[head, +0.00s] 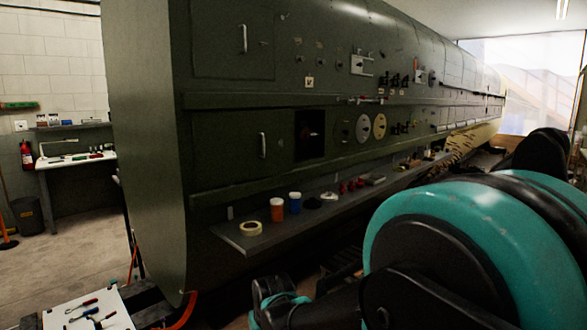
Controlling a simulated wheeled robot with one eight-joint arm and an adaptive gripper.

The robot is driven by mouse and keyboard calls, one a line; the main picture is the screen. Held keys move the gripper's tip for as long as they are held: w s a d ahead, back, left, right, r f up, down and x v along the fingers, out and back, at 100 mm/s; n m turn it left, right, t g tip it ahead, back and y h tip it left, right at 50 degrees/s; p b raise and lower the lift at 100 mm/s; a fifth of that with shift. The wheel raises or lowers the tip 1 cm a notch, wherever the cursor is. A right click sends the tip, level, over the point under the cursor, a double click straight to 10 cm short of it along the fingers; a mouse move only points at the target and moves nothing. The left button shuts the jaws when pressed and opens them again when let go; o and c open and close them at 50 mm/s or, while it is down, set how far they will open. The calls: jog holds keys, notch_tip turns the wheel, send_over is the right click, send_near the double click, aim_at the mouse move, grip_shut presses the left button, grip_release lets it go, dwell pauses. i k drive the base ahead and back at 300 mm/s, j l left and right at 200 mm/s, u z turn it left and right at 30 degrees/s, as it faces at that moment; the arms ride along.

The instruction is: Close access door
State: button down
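Two door panels with pale vertical handles are set in the dark green fuselage side: an upper door (215,45) and a lower door (225,150). Both look flush with the skin from here; a small gap could not be made out. Right of the lower door is a dark square recess (310,148) with a small reddish part inside; no separate door leaf shows on it. I cannot tell which of these is the access door. My teal and black arm fills the lower right and reaches to the bottom middle. My gripper's fingers are not visible.
A narrow shelf (262,240) juts from the fuselage below the doors, holding a tape roll (250,228), an orange jar (277,209) and small parts. A white tool board (85,313) is at bottom left. A workbench (75,160) stands at far left; open floor lies before it.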

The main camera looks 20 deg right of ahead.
aim_at(230, 147)
jog(key=i+l, duration=0.45)
jog(key=l, duration=0.85)
jog(key=k, duration=0.05)
